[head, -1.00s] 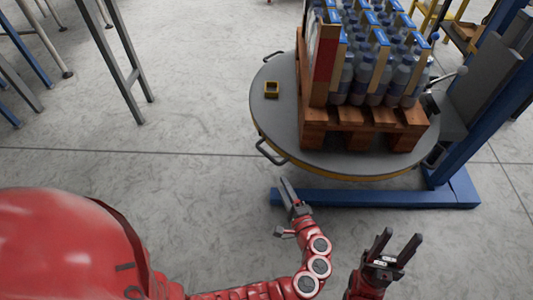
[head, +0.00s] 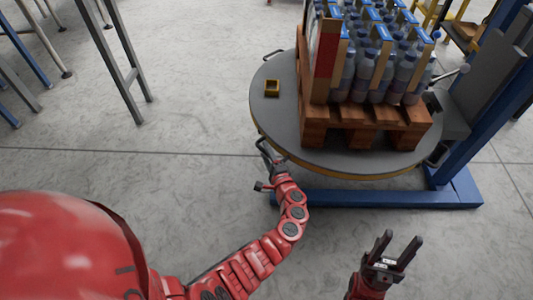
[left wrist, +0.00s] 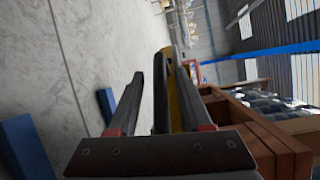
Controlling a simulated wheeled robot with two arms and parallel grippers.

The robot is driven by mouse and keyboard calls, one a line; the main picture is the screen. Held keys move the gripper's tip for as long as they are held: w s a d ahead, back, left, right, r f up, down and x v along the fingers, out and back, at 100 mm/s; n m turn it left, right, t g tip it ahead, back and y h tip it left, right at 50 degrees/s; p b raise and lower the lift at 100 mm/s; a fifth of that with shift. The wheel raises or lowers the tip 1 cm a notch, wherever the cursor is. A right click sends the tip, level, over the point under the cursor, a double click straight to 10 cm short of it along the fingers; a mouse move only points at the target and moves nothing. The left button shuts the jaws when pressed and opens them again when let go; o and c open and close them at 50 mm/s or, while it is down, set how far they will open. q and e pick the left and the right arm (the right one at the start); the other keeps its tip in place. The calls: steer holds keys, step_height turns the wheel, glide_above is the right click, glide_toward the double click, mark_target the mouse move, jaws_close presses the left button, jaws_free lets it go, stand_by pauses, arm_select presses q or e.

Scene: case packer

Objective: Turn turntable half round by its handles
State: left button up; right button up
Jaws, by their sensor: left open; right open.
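The round grey turntable (head: 272,112) with a yellow rim stands at the right of centre in the head view. It carries a wooden pallet (head: 375,137) stacked with bottles. My left gripper (head: 274,158) is open at the front-left handle. My right gripper (head: 396,246) is open and empty over the floor, in front of the turntable.
A blue frame (head: 385,199) runs along the floor in front of the turntable and rises as a post (head: 485,105) at right. A small yellow-black box (head: 271,88) sits on the turntable. Metal legs (head: 112,60) stand at upper left. The floor between is clear.

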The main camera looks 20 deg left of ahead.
arm_select(q)
jaws_close()
stand_by(1.4)
